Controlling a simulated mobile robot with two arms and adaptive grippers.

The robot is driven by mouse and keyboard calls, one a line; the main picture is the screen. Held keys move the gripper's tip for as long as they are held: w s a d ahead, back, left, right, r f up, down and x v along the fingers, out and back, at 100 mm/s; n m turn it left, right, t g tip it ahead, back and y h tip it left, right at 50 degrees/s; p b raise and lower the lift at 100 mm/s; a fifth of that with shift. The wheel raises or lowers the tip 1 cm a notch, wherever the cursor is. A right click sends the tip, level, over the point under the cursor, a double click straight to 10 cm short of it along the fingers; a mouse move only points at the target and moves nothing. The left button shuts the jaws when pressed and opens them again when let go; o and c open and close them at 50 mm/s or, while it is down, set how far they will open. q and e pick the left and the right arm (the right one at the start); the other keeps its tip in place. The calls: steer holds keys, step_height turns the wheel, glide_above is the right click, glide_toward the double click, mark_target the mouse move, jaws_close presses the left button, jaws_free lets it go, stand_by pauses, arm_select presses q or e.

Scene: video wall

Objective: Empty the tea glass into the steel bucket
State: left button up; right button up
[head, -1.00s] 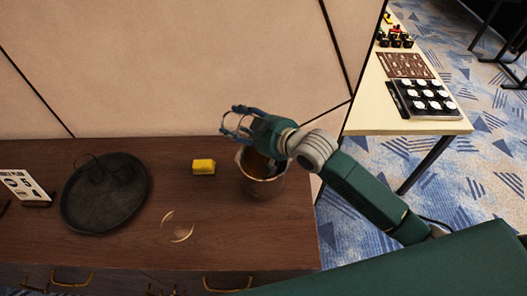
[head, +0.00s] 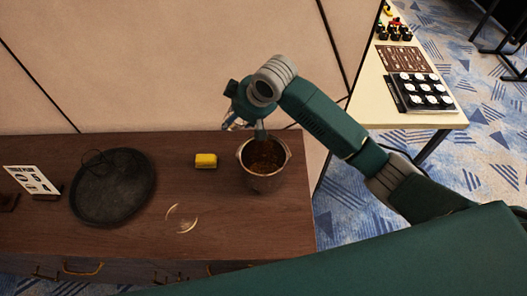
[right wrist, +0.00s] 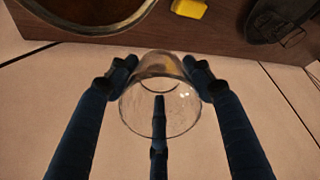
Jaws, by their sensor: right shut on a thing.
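The steel bucket (head: 246,176) stands on the right part of the brown cabinet top, with brown contents visible inside. It shows in the right wrist view as a curved rim (right wrist: 82,32) at the upper left. My right gripper (head: 240,124) is above and behind the bucket's left rim. In the right wrist view its dark blue fingers (right wrist: 160,80) are shut around the clear tea glass (right wrist: 180,120). The glass looks empty of tea there; in the head view it is mostly hidden by the fingers. My left gripper is not in view.
A yellow block (head: 206,161) lies left of the bucket. A clear saucer (head: 188,228) lies near the cabinet's front edge. A black round tray (head: 112,205) and a white card (head: 31,180) are farther left. A wall panel (head: 170,60) rises close behind the cabinet top (head: 255,225).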

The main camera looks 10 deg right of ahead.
steer(key=shift+w+a+f+g+h, duration=0.2)
steer(key=shift+w+a+g+h, duration=0.2)
steer(key=shift+w+g+h, duration=0.3)
steer(key=shift+w+a+f+g+h, duration=0.15)
steer(key=shift+f+g+h, duration=0.1)
steer(key=shift+f+g, duration=0.35)
steer(key=shift+w+a+f+g+h, duration=0.1)
steer(key=shift+f+g+h, duration=0.15)
steer(key=shift+f+g, duration=0.35)
steer(key=f+b, duration=0.1)
steer(key=b, duration=0.1)
steer(key=f+g+h+b, duration=0.1)
steer(key=b, duration=0.1)
steer(key=shift+w+a+f+b, duration=0.15)
steer(key=shift+w+f+b, duration=0.15)
steer(key=shift+w+b, duration=0.1)
